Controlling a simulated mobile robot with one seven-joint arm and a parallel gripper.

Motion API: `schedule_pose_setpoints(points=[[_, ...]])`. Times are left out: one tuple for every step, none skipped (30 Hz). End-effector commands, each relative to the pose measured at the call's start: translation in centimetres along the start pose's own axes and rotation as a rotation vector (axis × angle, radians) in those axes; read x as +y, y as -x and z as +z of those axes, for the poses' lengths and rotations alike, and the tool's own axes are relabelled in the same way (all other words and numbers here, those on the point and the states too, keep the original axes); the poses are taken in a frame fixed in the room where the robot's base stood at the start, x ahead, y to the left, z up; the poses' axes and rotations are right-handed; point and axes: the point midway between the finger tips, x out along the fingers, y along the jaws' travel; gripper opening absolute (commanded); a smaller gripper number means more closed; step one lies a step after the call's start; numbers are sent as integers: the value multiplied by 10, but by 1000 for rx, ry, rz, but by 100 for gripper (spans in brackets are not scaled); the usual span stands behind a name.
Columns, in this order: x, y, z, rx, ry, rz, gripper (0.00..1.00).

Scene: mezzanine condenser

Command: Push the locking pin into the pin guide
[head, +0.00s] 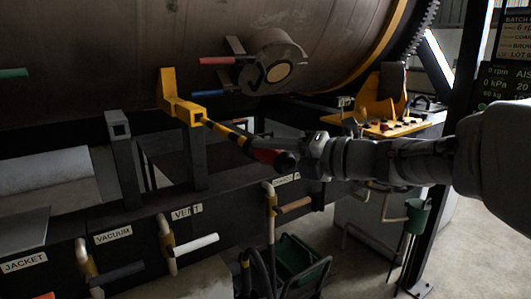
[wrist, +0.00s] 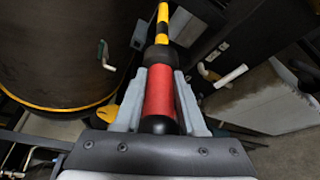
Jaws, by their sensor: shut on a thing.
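The locking pin has a yellow-and-black striped shaft (head: 228,132) and a red handle (wrist: 160,92) with black ends. My gripper (wrist: 163,98) is shut on the red handle, one grey finger on each side. In the head view my gripper (head: 300,160) comes from the right and partly hides the handle. The yellow pin guide (head: 185,110) sits on a dark post left of my gripper. The pin's far end meets the guide's right side; how deep it sits inside cannot be told. A length of striped shaft shows outside.
A large dark drum (head: 120,50) fills the space above and behind. An empty grey bracket (head: 118,125) stands left of the guide. Pipe valves with handles (head: 195,243) line the front beam below. A yellow control panel (head: 385,127) stands behind my arm.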

Motion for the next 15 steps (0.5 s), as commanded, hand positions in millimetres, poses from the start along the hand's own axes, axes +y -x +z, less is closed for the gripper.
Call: schedule_pose_setpoints(points=[[2,0,1,-2,1,3,0],[2,0,1,-2,1,4,0],[2,0,1,-3,-1,4,0],[2,1,1,-3,-2,4,0],[2,1,1,-4,-3,5,0],[2,1,0,-5,-6,6,0],[3,1,0,-6,-8,6,0],[3,1,0,-8,-11,7,0],[3,1,0,-10,-14,8,0],[2,-1,0,-9,-13,9,0],[2,-2,1,-9,-13,9,0],[2,-4,2,-9,-12,9,0],[2,-5,2,-8,-12,9,0],[2,-7,3,-8,-12,9,0],[2,-8,4,-9,-11,9,0]])
